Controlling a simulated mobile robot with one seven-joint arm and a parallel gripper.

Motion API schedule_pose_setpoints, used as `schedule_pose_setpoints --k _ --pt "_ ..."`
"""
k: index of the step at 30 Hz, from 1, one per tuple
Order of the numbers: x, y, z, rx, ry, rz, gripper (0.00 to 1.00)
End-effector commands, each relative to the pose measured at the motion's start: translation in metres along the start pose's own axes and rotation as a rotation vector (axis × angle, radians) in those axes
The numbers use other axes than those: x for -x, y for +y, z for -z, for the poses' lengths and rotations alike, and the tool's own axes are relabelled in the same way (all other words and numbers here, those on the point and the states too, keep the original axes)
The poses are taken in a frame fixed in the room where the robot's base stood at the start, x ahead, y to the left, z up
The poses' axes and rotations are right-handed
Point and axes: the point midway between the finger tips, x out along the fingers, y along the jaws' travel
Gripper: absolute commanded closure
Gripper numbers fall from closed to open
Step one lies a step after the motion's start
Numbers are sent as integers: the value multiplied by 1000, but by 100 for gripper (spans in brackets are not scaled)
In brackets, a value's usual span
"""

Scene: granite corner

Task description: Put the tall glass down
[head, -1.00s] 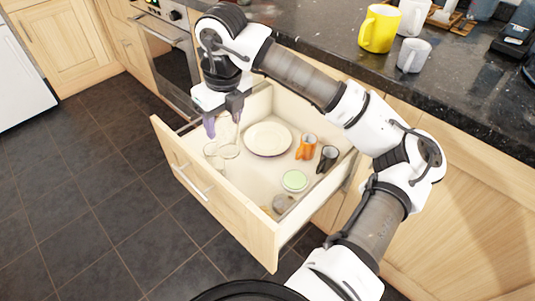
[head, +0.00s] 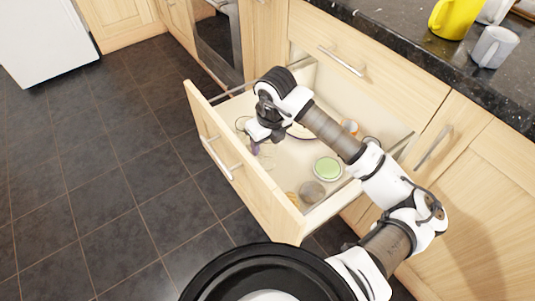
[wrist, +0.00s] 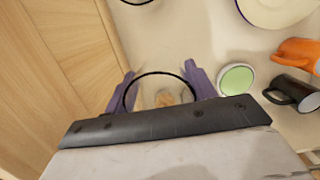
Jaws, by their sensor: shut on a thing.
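The tall glass (wrist: 160,90) is clear, and its dark round rim shows between my fingers in the wrist view. My gripper (wrist: 161,76) is shut on it, one purple finger on each side. In the head view my gripper (head: 256,148) points down inside the open drawer (head: 230,178), near its front wall. My wrist hides most of the glass there. I cannot tell whether its base touches the drawer floor.
Another clear glass (head: 242,123) stands close by in the drawer. A white plate (wrist: 278,10), orange mug (wrist: 297,54), black mug (wrist: 292,92) and green-topped round dish (head: 327,168) are to the right. A grey round item (head: 311,193) lies near the drawer's side wall.

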Motion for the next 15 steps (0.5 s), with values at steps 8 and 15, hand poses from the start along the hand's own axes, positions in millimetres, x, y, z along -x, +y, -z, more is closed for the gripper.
schedule_pose_setpoints --k 8,15 --pt "-23 0 3 -1 -1 0 73" --pt "-55 0 8 -1 -1 -1 73"
